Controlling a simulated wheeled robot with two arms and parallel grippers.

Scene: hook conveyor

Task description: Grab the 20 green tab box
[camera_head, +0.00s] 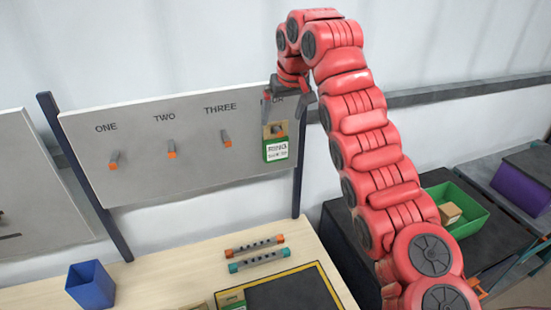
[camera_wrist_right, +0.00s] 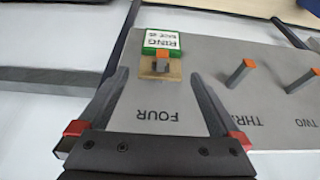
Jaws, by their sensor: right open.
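A box with a green and white label reading "RING" (camera_head: 276,152) and a brown cardboard tab hangs on the hook under "FOUR" on the grey board. Its size number is too small to read surely. It also shows in the right wrist view (camera_wrist_right: 161,42), upside down, with the orange-tipped hook (camera_wrist_right: 162,60) through its tab. My right gripper (camera_head: 287,107) is open and empty, just above the box at the board. In the wrist view its fingers stand apart on either side of the tab, short of the box. My left gripper is not in view.
Hooks ONE (camera_head: 114,160), TWO (camera_head: 171,150) and THREE (camera_head: 226,139) are empty. Below are a blue cup (camera_head: 90,284), orange and teal bars (camera_head: 255,246) (camera_head: 258,261) and a partly visible green-labelled box (camera_head: 232,300). A green bin (camera_head: 476,227) holding a brown box stands right.

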